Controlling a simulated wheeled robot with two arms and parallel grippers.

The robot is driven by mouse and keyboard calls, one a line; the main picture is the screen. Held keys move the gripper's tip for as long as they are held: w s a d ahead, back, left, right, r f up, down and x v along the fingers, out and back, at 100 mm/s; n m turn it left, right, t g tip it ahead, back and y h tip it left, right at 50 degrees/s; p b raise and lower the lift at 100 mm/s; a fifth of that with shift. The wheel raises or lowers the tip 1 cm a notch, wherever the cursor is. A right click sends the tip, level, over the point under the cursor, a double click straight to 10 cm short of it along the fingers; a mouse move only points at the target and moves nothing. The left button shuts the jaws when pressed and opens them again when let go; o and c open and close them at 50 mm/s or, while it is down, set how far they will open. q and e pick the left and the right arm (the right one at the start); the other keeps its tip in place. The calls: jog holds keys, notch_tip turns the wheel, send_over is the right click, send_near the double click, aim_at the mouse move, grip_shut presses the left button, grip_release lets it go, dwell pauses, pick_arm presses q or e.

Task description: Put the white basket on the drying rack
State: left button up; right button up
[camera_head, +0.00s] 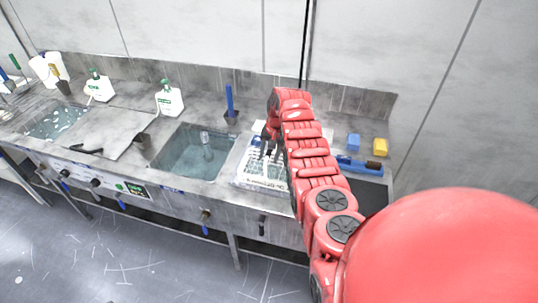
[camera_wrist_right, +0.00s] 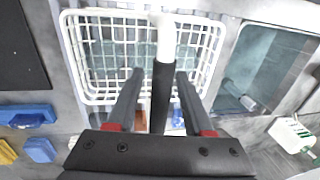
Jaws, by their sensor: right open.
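The white basket (camera_head: 251,170) is a wire-mesh basket on the counter, just right of the water-filled sink. It fills the upper middle of the right wrist view (camera_wrist_right: 212,50), with an upright handle (camera_wrist_right: 165,40), white at the top. My right gripper (camera_head: 268,150) reaches down over the basket from the right. In the right wrist view its two fingers (camera_wrist_right: 159,73) are open, one on each side of the handle, with a gap visible. My arm covers the basket's right part in the head view. I cannot make out a separate drying rack. My left gripper is not in view.
The sink (camera_head: 190,152) lies left of the basket. A blue tray (camera_head: 360,168), a blue block (camera_head: 353,142) and a yellow block (camera_head: 380,146) are to the right. White bottles (camera_head: 169,100) and a dark cup with a blue tool (camera_head: 230,115) stand along the back.

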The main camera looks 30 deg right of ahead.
jog(key=shift+r, duration=0.15)
notch_tip(320, 180, up, 12)
jog(key=s+d, duration=0.1)
jog(key=shift+s+d, duration=0.15)
jog(key=shift+s, duration=0.2)
jog(key=shift+d+f, duration=0.1)
jog(key=shift+f, duration=0.1)
